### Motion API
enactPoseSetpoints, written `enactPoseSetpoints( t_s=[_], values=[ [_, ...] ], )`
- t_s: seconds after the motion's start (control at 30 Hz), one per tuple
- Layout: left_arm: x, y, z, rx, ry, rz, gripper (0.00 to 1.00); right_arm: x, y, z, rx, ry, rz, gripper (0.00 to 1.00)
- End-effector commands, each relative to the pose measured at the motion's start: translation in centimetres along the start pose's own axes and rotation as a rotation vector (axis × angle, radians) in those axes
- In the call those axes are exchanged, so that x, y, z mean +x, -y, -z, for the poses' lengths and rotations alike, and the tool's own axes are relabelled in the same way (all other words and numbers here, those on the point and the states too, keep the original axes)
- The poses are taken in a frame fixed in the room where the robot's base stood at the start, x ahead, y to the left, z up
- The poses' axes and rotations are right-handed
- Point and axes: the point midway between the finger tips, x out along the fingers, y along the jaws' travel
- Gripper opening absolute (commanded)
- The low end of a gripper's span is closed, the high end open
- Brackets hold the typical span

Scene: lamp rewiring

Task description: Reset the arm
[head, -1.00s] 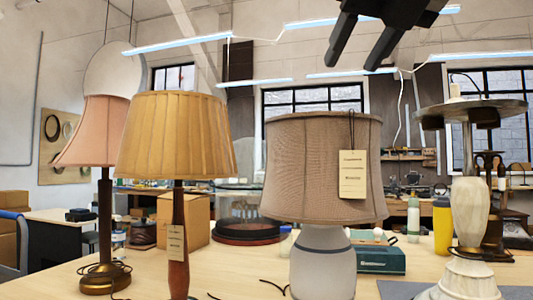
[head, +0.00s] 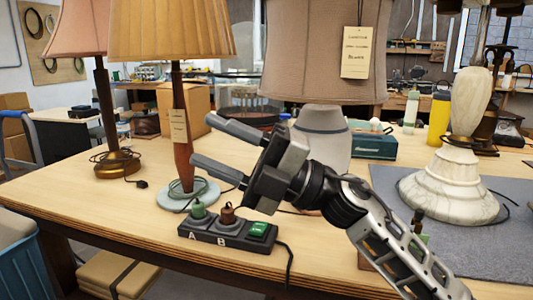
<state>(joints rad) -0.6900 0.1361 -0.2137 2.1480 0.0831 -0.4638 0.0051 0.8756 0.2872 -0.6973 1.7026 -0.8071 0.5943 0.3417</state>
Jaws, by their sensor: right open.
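My right gripper (head: 215,150) reaches in from the lower right in the head view. Its two fingers are apart and point left, with nothing between them. It hangs over the table's front part, in front of the grey-white lamp base (head: 323,135) and above a black power strip (head: 230,232). The strip is marked A and B and has a green plug (head: 198,209), a brown plug (head: 228,213) and a green switch (head: 258,229). My left gripper is not in view.
A yellow-shaded lamp (head: 172,30) and a pink-shaded lamp (head: 76,28) stand at left. A brown-shaded lamp (head: 310,50) stands in the middle. A pale stone lamp (head: 455,185) stands on a grey mat (head: 400,190) at right. Bare table (head: 70,195) shows at front left.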

Motion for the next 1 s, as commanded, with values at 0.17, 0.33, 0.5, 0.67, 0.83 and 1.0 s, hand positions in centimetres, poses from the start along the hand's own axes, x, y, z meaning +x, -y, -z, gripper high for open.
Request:
enactPoseSetpoints(
  t_s=[0.17, 0.33, 0.5, 0.67, 0.83, 1.0],
  values=[
    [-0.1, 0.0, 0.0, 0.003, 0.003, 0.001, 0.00, -6.6, 4.6, -2.2, 0.340, 0.334, -0.252, 0.45],
    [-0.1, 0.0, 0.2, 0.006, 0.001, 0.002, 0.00, -15.1, 11.3, -2.7, 0.651, 0.705, -0.398, 0.45],
    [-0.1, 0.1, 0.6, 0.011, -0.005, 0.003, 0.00, -24.3, 19.5, 0.8, 0.955, 1.093, -0.454, 0.45],
    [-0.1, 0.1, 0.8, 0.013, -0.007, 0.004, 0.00, -31.2, 26.1, 7.4, 1.205, 1.409, -0.438, 0.45],
    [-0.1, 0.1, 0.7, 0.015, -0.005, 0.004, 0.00, -35.4, 29.8, 14.0, 1.389, 1.627, -0.393, 0.45],
    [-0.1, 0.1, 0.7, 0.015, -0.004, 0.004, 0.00, -36.9, 31.0, 17.0, 1.463, 1.711, -0.367, 0.45]
  ],
)
